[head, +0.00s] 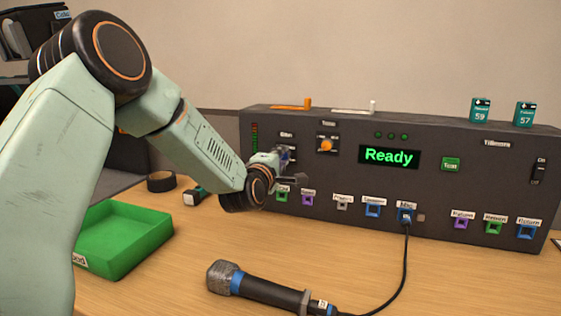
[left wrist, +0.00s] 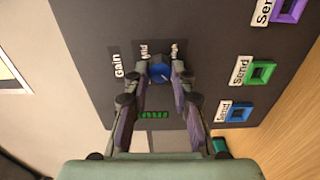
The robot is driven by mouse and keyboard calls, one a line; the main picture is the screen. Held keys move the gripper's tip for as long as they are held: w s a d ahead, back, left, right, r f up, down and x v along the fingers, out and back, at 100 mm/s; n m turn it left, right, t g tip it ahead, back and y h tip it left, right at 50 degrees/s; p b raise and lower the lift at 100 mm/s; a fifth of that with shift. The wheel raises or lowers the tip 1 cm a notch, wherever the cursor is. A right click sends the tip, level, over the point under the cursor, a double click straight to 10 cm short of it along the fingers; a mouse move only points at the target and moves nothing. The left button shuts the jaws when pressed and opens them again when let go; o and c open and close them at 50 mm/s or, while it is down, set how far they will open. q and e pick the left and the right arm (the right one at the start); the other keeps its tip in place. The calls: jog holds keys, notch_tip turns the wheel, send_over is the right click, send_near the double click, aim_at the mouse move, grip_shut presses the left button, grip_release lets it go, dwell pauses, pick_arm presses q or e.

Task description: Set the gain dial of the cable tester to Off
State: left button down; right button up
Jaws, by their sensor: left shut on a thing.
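The cable tester (head: 440,165) is a dark panel at the back of the table with a green "Ready" display. Its gain dial (left wrist: 160,72) is a blue knob under the "Gain" label in the left wrist view, with a small pale mark on its face. A "Mid" label shows beside it; another label is partly hidden by a finger. My left gripper (left wrist: 161,78) is shut on the gain dial, one finger on each side. In the head view my left gripper (head: 289,158) reaches the panel's left part and mostly covers the dial. My right gripper is not in view.
An orange dial (head: 326,145) sits right of the gain dial. A microphone (head: 260,286) lies in front, its cable (head: 404,265) running up to a blue socket. A green tray (head: 120,240) and a tape roll (head: 161,181) lie to the left. Two teal boxes stand on top.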

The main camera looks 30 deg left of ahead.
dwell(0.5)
pick_arm(q)
jog(key=c, duration=1.1)
grip_release()
jog(key=shift+w+d, duration=0.1)
jog(key=shift+w, duration=0.05)
jog(key=shift+s, duration=0.25)
jog(key=v, duration=1.1)
jog(key=shift+s+d, duration=0.15)
jog(key=shift+s, duration=0.2)
